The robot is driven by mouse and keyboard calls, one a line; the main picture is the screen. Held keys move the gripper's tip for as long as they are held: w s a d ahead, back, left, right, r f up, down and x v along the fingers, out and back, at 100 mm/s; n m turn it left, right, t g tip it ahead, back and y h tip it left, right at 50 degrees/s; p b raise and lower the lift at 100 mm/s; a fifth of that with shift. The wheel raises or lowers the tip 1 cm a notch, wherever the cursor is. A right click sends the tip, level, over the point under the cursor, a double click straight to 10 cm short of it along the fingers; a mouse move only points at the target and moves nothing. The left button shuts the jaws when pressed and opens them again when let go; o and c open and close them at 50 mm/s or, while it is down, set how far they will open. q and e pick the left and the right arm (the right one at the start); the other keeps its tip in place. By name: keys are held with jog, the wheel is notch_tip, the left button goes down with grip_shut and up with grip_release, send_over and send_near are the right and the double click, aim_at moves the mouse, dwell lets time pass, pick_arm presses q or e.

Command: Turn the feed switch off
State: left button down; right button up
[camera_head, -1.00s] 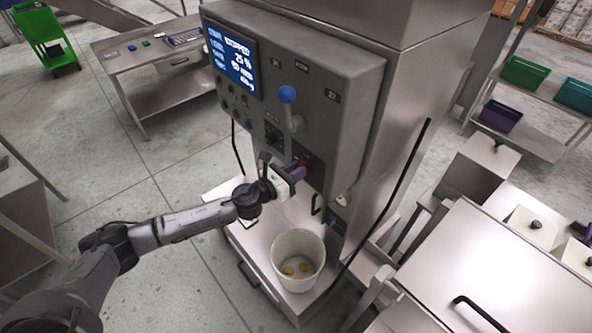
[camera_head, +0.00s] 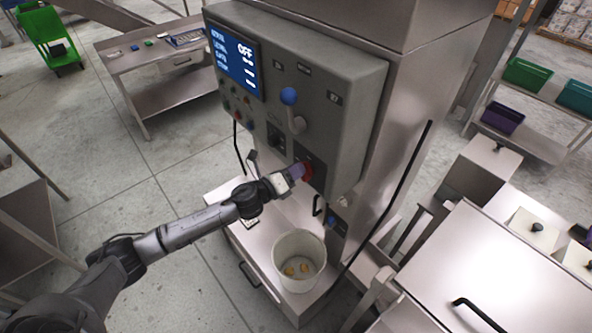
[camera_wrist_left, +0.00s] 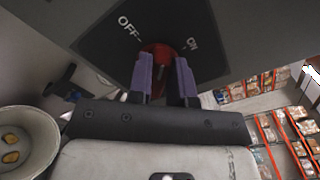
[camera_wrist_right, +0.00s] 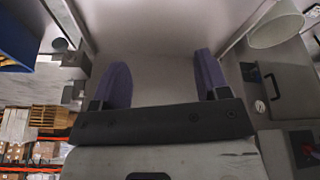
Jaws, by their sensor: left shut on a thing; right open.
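The feed switch is a red rotary knob (camera_head: 308,170) on the lower front of the grey control box (camera_head: 345,95). In the left wrist view the red knob (camera_wrist_left: 160,50) sits between an OFF mark at its upper left and an ON mark at its right. My left gripper (camera_head: 299,172) is shut on the knob, with a purple finger on each side of it; the fingers partly hide it. The screen (camera_head: 235,63) reads OFF. My right gripper (camera_wrist_right: 161,68) is open and empty in the right wrist view, and out of the head view.
A blue-knobbed lever (camera_head: 289,96) sticks out above the switch. A white bucket (camera_head: 300,245) with a few yellowish pieces stands on the ledge below. A steel side table (camera_head: 160,95) is at the back left. Open floor lies to the left.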

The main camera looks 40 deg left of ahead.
pick_arm(q)
jog(key=n, duration=0.2)
jog(key=n+p, duration=0.1)
jog(key=n, duration=0.2)
jog(key=f+n, duration=0.1)
jog(key=n, duration=0.2)
jog(key=shift+a, duration=0.2)
jog(key=shift+n, duration=0.3)
jog(key=c, duration=1)
grip_release()
jog(key=shift+c, duration=0.2)
